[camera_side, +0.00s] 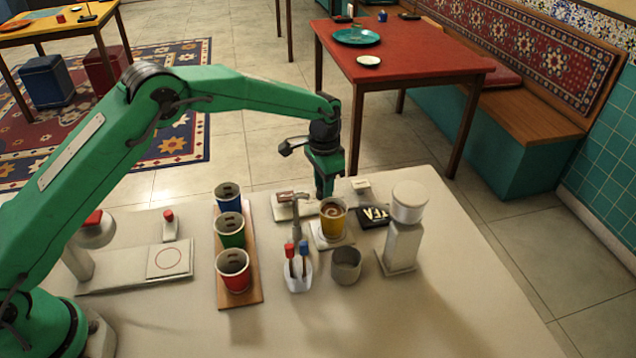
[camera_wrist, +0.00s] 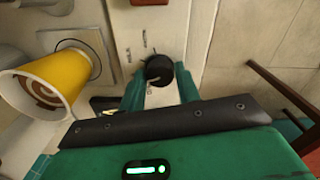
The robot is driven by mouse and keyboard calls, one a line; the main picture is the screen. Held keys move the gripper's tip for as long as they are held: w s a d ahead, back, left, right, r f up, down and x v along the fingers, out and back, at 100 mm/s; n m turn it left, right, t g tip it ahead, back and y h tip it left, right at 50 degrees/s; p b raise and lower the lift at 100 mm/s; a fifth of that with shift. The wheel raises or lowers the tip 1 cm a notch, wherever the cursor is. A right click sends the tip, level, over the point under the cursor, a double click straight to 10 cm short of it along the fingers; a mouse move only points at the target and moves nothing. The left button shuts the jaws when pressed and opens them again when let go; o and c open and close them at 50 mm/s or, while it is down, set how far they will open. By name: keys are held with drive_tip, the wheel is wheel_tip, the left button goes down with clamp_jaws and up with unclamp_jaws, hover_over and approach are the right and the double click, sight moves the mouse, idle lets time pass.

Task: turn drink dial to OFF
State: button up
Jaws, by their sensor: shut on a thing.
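The drink dial (camera_wrist: 159,69) is a round black knob with a thin pale line, on a pale panel (camera_wrist: 140,25) in the wrist view. My gripper (camera_wrist: 160,84) has its green fingers on both sides of the dial, shut on it. Small dark marks lie on the panel around the dial, too small to read. In the side view my gripper (camera_side: 324,188) points down behind the yellow cup (camera_side: 333,220), and the dial is hidden there.
The yellow cup, with a brown swirled drink, stands close to my gripper. A black TEA sign (camera_side: 373,214), a white dispenser (camera_side: 403,230), a grey cup (camera_side: 345,265) and a spoon holder (camera_side: 298,277) are nearby. A wooden tray (camera_side: 224,299) holds three cups. The front right tabletop is clear.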

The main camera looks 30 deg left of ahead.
drive_tip(key=n, duration=0.5)
drive_tip(key=shift+n, duration=0.3)
drive_tip(key=n, duration=0.5)
drive_tip(key=shift+n, duration=0.3)
drive_tip(key=o, duration=1)
drive_tip(key=shift+c, duration=0.2)
drive_tip(key=shift+r, duration=0.1)
drive_tip(key=shift+r, duration=3.8)
drive_tip(key=shift+r, duration=0.15)
